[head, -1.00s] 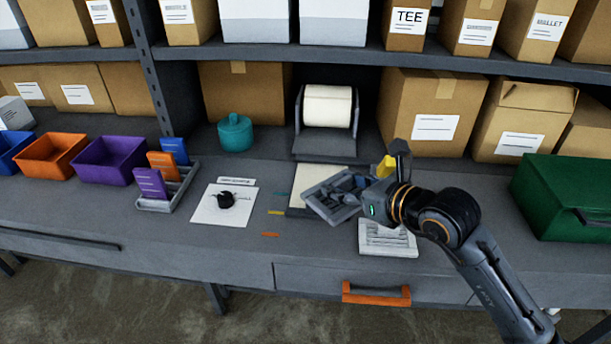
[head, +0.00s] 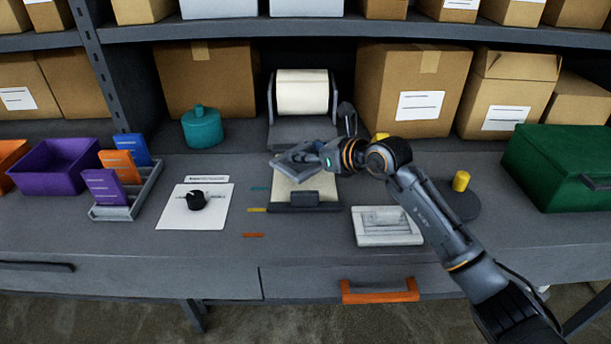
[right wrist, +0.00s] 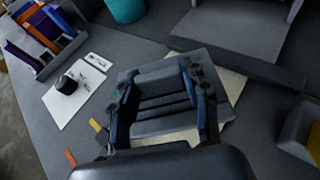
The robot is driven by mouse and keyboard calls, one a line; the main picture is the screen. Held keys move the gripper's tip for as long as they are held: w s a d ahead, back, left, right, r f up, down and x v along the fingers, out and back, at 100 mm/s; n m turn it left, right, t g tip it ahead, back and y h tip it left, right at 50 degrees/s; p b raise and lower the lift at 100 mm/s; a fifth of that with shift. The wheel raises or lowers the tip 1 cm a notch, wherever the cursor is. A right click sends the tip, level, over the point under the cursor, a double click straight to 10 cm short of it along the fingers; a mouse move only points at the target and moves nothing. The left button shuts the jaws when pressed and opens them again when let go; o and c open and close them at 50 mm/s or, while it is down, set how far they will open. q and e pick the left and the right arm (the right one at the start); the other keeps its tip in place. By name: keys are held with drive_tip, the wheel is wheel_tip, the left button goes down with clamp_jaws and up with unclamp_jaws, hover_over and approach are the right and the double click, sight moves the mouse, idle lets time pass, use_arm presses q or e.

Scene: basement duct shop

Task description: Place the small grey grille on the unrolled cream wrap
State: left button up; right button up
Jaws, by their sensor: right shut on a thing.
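The small grey grille (head: 293,158) is in my right gripper (head: 325,150), tilted in the head view. In the right wrist view the slatted grille (right wrist: 160,98) lies between the two fingers (right wrist: 165,105). The unrolled cream wrap (head: 293,188) lies on the bench below the roll (head: 302,92), with a dark bar and block across its front end. The grille is over the back part of the wrap; cream edges of the wrap (right wrist: 236,86) show around it. I cannot tell whether grille and wrap touch. My left gripper is out of view.
A pale slotted plate (head: 375,238) lies right of the wrap. A yellow knob (head: 461,181) on a dark round base stands behind my right arm. A white card (head: 176,222) with a black knob and a teal pot (head: 202,128) are to the left. A green box (head: 560,165) stands far right.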

sight(306, 163)
drive_tip(key=shift+w+f, duration=0.3)
drive_tip(key=shift+f, duration=0.05)
drive_tip(key=f+b, duration=0.3)
drive_tip(key=shift+w+a+f, duration=0.1)
drive_tip(key=shift+w+f, duration=0.1)
drive_tip(key=shift+w, duration=0.05)
drive_tip(key=shift+f, duration=0.2)
drive_tip(key=shift+r, duration=0.1)
drive_tip(key=o, duration=1.2)
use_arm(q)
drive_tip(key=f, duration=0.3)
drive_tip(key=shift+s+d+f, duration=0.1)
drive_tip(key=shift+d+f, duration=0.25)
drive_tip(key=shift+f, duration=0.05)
use_arm(e)
drive_tip(key=shift+o, duration=0.2)
